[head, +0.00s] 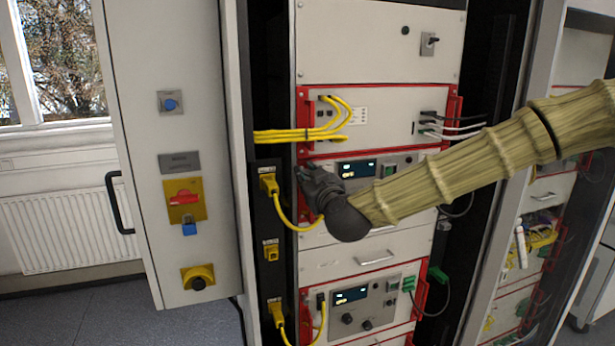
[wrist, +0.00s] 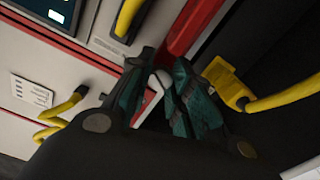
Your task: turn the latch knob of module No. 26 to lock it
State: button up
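No number 26 is readable in either view, so I cannot tell which unit bears it. My gripper (head: 311,184) is at the left edge of the middle module (head: 408,158), which has a lit display and a red frame. My forearm and wrist hide much of that module's front. In the wrist view, my gripper's dark green fingers (wrist: 164,68) are apart, close to a red handle (wrist: 197,24). A small pale rounded thing (wrist: 161,80) shows between the fingertips. I cannot tell whether it is a latch knob or whether the fingers touch it.
Yellow cables (head: 295,135) run across the module above. A black strip with yellow plugs (head: 271,252) stands left of my gripper; a yellow plug (wrist: 232,84) is close beside the fingers in the wrist view. The cabinet door (head: 180,120) stands open at the left.

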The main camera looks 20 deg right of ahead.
grip_shut()
jog(key=m+b, duration=0.2)
jog(key=shift+f+b, duration=0.1)
jog(key=shift+b, duration=0.25)
jog(key=shift+m+b, duration=0.6)
jog(key=shift+m, duration=0.2)
jog(key=shift+r+m+b, duration=0.25)
jog(key=shift+m+b, duration=0.05)
jog(key=shift+m, duration=0.2)
jog(key=o, duration=0.7)
grip_release()
jog(key=shift+c, duration=0.2)
jog(key=shift+d, duration=0.1)
